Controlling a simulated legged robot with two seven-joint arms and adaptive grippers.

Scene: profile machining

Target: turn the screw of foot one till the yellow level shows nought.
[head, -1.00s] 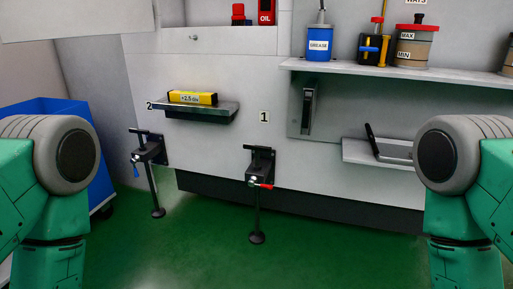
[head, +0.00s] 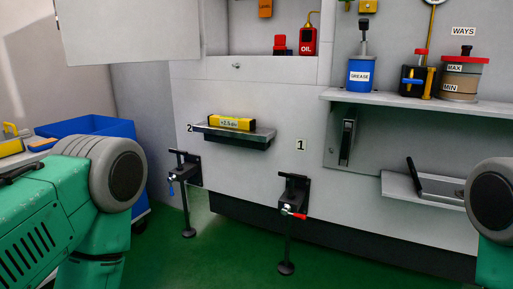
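Foot one, under the label "1" (head: 300,145), is a black bracket with a T-handled screw (head: 293,181) on top. A red-handled lever (head: 294,213) sits on its side, and a rod runs down to a round pad (head: 286,268) at the green floor. The yellow level (head: 232,123) lies on a small grey shelf (head: 240,140) left of foot one; its display seems to read +2.5 div. Foot two (head: 185,168), with a blue lever, stands to the left under the label "2". Only my green upper arms show; neither gripper is in view.
A blue bin (head: 95,125) stands at the left, beside a surface with yellow items. A shelf (head: 400,101) at the right holds a grease can (head: 361,76) and other containers. A smaller shelf (head: 440,197) juts out below it. The floor before the feet is clear.

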